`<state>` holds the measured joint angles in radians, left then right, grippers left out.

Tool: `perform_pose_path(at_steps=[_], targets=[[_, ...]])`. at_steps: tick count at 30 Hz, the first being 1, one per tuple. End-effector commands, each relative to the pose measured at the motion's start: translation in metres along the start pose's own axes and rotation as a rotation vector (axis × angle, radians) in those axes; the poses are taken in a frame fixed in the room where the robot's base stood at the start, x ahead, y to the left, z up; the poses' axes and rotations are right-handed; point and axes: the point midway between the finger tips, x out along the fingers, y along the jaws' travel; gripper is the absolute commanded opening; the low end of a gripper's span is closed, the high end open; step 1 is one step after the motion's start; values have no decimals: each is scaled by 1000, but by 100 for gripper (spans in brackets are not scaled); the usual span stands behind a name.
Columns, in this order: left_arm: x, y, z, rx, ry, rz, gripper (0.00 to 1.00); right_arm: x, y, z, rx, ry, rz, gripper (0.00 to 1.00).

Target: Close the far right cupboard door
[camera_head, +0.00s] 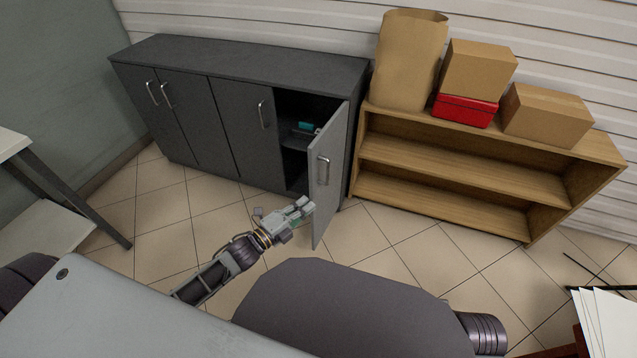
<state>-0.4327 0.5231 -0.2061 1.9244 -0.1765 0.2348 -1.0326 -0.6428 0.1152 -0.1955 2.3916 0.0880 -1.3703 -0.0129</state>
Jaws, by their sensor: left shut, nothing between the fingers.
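The dark grey cupboard (240,60) stands against the back wall. Its far right door (328,170) is open and swung out toward me, with a metal handle (323,170) on its face. Inside the opening, a teal item (305,127) sits on a shelf. The other cupboard doors are shut. My left gripper (304,206) is shut and empty, in front of the opening, close to the lower part of the open door's free edge. I cannot tell whether it touches the door. My right gripper is not in view.
A wooden shelf unit (450,150) stands right of the cupboard, with a paper bag (408,60), cardboard boxes (478,68) and a red box (464,110) on top. A table (50,220) is at the left edge. Tiled floor (400,225) is clear before the cupboard.

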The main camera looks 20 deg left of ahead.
Motion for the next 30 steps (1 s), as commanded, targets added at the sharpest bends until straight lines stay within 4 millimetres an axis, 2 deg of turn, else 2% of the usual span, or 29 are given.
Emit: perform_pose_path(at_steps=[17,30], targets=[[5,0,0,0,0,0,0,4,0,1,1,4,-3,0],[35,0,0,1,0,-2,0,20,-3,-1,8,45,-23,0]])
